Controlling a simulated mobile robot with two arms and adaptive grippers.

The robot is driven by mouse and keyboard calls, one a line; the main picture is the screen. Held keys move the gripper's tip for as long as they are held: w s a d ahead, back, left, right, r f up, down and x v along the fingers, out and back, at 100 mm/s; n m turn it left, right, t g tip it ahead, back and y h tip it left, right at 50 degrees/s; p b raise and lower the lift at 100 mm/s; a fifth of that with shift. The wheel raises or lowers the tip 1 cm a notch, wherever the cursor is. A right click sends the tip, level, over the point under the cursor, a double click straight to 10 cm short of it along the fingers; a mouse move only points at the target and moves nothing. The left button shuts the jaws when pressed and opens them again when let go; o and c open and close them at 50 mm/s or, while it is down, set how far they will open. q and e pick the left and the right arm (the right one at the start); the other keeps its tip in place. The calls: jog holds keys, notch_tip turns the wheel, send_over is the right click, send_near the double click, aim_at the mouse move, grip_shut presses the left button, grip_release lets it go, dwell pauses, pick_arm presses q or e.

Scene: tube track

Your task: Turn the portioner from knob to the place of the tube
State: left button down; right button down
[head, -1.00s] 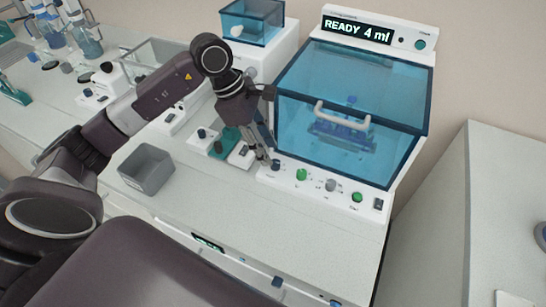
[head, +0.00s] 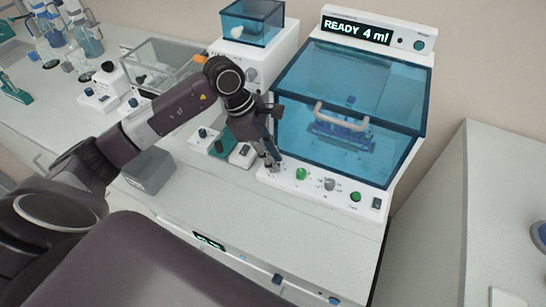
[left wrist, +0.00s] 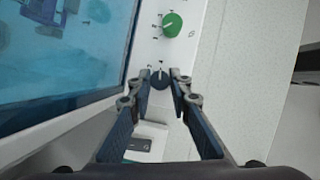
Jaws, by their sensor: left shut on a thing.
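The portioner (head: 350,85) is a white machine with a blue see-through cover and a display (head: 357,31) reading "READY 4 ml". Its sloping front panel carries a dark knob (left wrist: 159,79) at the left end, then a green knob (head: 301,174), also in the left wrist view (left wrist: 172,25), a grey knob (head: 330,184) and a green button (head: 355,196). My left gripper (head: 273,166) is shut on the dark knob, with a fingertip (left wrist: 160,80) on either side of it in the left wrist view. The fingers hide the knob in the head view. My right gripper is not in view.
A blue rack-like item (head: 342,132) sits under the cover, which has a pale handle (head: 342,114). A grey bin (head: 148,169) stands left on the bench, partly behind my arm. Small devices (head: 222,146) stand close left of the gripper. The bench front is clear.

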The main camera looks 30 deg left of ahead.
pick_arm(q)
jog(key=n+t+b, duration=0.1)
jog(key=n+b, duration=0.2)
jog(key=n, duration=0.1)
jog(key=shift+f+y+b, duration=0.15)
jog(key=shift+y+b, duration=0.15)
jog(key=shift+y, duration=0.1)
jog(key=shift+s+d+r+n+t+y+b, duration=0.1)
jog(key=shift+n+t+y+b, duration=0.25)
jog(key=shift+n+b, duration=0.5)
jog(key=shift+r+n+t+y+b, duration=0.1)
jog(key=shift+n+t+y+b, duration=0.25)
jog(key=shift+n, duration=0.8)
jog(key=c, duration=1.8)
grip_release()
jog(key=shift+o, duration=0.2)
